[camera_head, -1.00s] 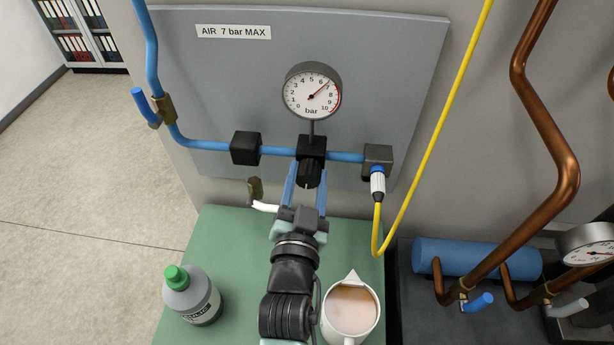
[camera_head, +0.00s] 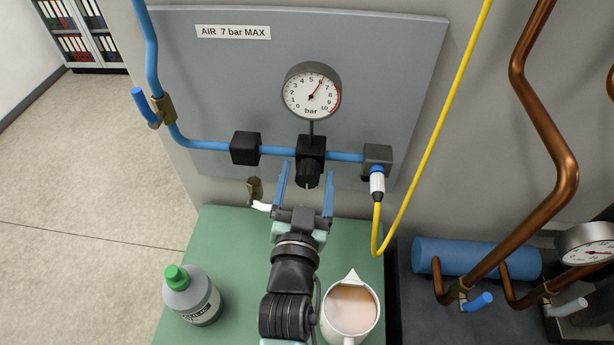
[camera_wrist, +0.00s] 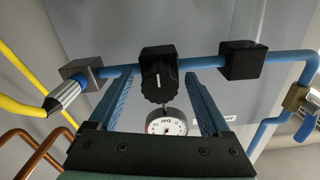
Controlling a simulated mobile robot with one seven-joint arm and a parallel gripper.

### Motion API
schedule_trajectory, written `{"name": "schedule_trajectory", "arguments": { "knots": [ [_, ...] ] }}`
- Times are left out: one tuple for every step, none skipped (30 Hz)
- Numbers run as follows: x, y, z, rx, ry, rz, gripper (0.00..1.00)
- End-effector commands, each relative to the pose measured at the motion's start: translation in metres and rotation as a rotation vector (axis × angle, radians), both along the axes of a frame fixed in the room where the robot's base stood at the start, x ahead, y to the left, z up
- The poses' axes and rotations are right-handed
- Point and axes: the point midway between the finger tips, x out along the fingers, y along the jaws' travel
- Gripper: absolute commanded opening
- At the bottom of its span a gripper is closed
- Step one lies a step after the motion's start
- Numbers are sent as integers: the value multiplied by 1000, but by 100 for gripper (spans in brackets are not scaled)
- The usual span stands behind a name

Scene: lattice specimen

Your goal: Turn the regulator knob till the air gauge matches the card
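The black regulator knob (camera_head: 308,174) sits under its black body on the blue air pipe, below the gauge. In the wrist view the knob (camera_wrist: 158,84) shows a white mark line and lies between my fingers with a gap on each side. The round white air gauge (camera_head: 312,91) has its needle near 6. It appears upside down in the wrist view (camera_wrist: 166,122). My gripper (camera_head: 305,190) is open around the knob, blue fingers apart from it. A label (camera_head: 233,32) on the grey panel reads "AIR 7 bar MAX". No other card is seen.
A yellow hose (camera_head: 436,130) hangs right of the regulator. Below, the green bench top (camera_head: 228,235) carries a green-capped bottle (camera_head: 193,294) and a beige-filled jug (camera_head: 350,308) close beside my arm. Copper pipes (camera_head: 545,110) stand at the right.

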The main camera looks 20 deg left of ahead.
Motion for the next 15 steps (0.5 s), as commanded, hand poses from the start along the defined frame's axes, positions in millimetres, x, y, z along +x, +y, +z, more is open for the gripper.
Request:
{"name": "schedule_trajectory", "arguments": {
  "knots": [
    [0, 0, 0, 0, 0, 0, 82],
    [0, 0, 0, 0, 0, 0, 82],
    [0, 0, 0, 0, 0, 0, 82],
    [0, 0, 0, 0, 0, 0, 82],
    [0, 0, 0, 0, 0, 0, 82],
    [0, 0, 0, 0, 0, 0, 82],
    [0, 0, 0, 0, 0, 0, 82],
    [-1, 0, 0, 1, 0, 0, 82],
    [-3, -1, -1, 1, 0, 0, 82],
    [-4, -1, -1, 1, -1, 0, 82],
    [-6, -2, -1, 1, -1, 0, 82],
    [-10, -3, -2, 1, 1, 0, 82],
    [-14, -4, -3, 2, 1, 0, 82],
    [-18, -5, -3, 2, 1, 0, 82],
    [-25, -7, -4, 2, 1, 0, 82]
  ]
}}
